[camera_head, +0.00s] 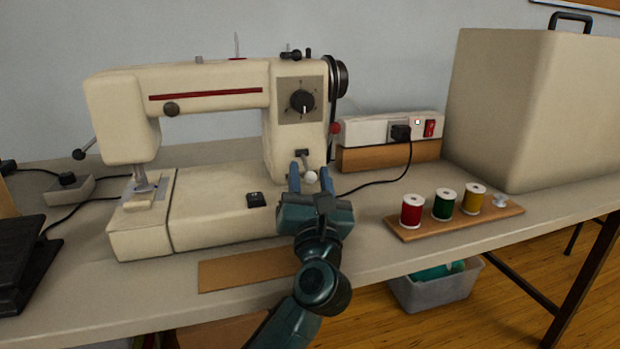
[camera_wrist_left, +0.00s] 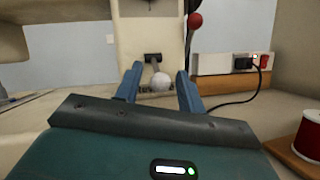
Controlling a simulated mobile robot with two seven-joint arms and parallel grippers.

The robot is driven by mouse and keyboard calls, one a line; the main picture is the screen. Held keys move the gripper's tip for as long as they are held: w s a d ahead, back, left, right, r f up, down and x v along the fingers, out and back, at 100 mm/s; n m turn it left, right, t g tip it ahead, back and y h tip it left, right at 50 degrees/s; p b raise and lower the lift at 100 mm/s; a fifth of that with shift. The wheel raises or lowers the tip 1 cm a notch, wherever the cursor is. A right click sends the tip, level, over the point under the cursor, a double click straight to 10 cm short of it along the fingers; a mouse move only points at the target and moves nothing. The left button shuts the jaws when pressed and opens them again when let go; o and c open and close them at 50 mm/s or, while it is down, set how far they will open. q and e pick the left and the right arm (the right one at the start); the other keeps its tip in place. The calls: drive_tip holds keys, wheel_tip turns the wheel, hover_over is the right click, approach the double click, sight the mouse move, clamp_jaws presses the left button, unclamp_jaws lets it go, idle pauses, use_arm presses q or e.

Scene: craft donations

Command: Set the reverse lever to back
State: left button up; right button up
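The cream sewing machine (camera_head: 215,100) stands on the table. Its reverse lever (camera_head: 311,177) is a short lever with a white ball knob, low on the machine's right-hand column below the dial. In the left wrist view the lever's knob (camera_wrist_left: 160,80) hangs from a dark slot and shows between the fingers. My left gripper (camera_head: 310,178) is open, its two blue fingers on either side of the knob; the wrist view shows the fingertips (camera_wrist_left: 157,82) apart with gaps beside the knob. My right gripper is not in view.
A wooden rack (camera_head: 455,219) with red, green and yellow spools stands right of the gripper. A power strip (camera_head: 375,130) with a plugged-in black cable is behind. A large cream cover (camera_head: 530,110) stands at the right. A wooden strip (camera_head: 245,270) lies in front of the machine.

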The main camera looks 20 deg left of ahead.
sight(308, 107)
use_arm(q)
drive_tip(key=shift+r, duration=0.15)
